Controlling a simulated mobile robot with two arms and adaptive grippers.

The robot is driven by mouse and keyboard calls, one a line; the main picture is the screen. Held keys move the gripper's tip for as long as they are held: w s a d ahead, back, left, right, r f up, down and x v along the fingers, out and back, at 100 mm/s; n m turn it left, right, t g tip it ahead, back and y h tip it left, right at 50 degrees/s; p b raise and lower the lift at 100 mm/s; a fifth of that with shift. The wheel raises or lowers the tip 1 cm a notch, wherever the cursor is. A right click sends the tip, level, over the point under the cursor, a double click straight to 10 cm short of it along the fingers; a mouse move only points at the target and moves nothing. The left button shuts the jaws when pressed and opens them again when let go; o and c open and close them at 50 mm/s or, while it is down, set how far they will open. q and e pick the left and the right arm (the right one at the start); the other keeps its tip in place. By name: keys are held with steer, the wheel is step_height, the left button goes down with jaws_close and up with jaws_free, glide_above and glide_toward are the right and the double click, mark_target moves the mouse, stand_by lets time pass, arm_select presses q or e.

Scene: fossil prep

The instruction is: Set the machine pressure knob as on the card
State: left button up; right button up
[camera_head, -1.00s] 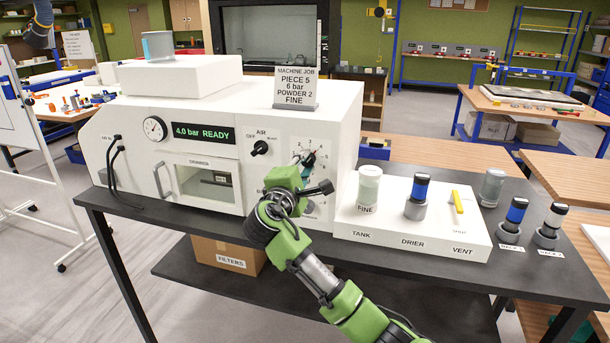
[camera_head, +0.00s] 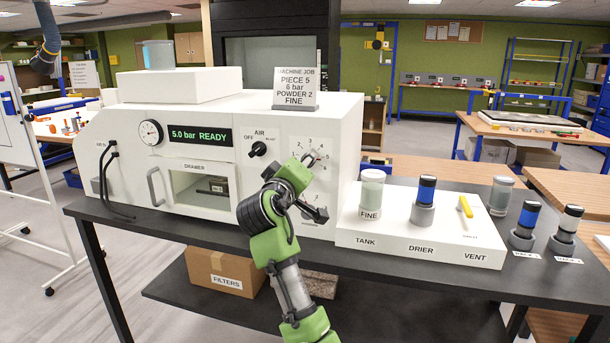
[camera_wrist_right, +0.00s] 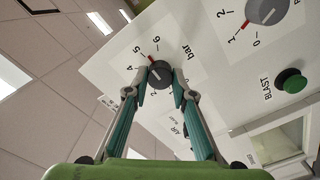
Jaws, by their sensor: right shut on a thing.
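The machine (camera_head: 330,125) is a white cabinet. Its display (camera_head: 199,137) reads 5.0 bar READY. The job card (camera_head: 296,88) on top reads PIECE 5, 6 bar, POWDER 2, FINE. My right gripper (camera_head: 308,161) is at the front panel, shut on the pressure knob. In the right wrist view, the two fingers (camera_wrist_right: 159,86) grip the dark round knob (camera_wrist_right: 160,74) from both sides. In the head view my gripper largely hides the knob. My left gripper is not in view.
The AIR switch (camera_head: 258,149) is left of the pressure dial. In the wrist view, another knob (camera_wrist_right: 266,10) and a green BLAST button (camera_wrist_right: 291,83) are nearby. A white stand (camera_head: 420,240) with a FINE jar (camera_head: 371,190) is to the right on the dark table.

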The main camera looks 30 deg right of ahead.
steer(key=shift+f+m+b, duration=0.15)
steer(key=shift+m+b, duration=0.85)
steer(key=shift+m, duration=0.45)
steer(key=shift+f+m+b, duration=0.1)
steer(key=shift+m+b, duration=0.85)
steer(key=shift+m, duration=0.5)
steer(key=o, duration=1.1)
steer(key=shift+r, duration=0.15)
steer(key=v, duration=0.7)
steer(key=shift+s+a, duration=0.15)
steer(key=shift+a, duration=0.05)
